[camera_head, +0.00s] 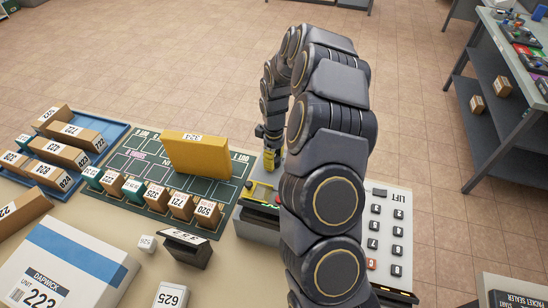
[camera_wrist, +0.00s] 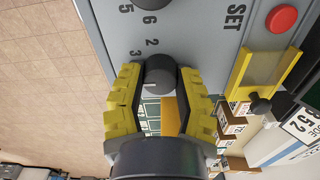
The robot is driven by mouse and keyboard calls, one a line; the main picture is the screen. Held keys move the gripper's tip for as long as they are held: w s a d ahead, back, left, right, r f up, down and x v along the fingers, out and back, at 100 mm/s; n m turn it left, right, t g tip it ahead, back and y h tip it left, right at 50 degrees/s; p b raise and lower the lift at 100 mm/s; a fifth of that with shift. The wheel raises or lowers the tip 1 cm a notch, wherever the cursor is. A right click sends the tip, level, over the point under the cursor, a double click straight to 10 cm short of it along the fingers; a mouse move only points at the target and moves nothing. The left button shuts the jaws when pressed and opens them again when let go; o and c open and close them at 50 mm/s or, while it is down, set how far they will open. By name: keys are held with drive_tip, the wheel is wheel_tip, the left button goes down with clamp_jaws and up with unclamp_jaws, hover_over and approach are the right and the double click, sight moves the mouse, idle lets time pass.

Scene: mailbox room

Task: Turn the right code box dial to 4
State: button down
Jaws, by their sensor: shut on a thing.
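The grey code box (camera_head: 255,229) stands right of the green mat in the head view, partly hidden by my arm. In the wrist view its grey panel (camera_wrist: 190,40) carries a dark round dial (camera_wrist: 160,77) with a short pale mark on it. In the head view my gripper (camera_head: 272,158) is at the box's far side.
A red button (camera_wrist: 281,18) and SET label are on the panel, near a yellow bracket (camera_wrist: 255,75). A yellow box (camera_head: 195,153) and several numbered parcels stand on the green mat (camera_head: 125,160). A lift keypad (camera_head: 398,200) is right of my arm.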

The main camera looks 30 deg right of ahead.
drive_tip(key=shift+f, duration=0.1)
drive_tip(key=c, duration=0.6)
unclamp_jaws()
drive_tip(key=shift+c, duration=0.2)
wheel_tip(320, 180, up, 12)
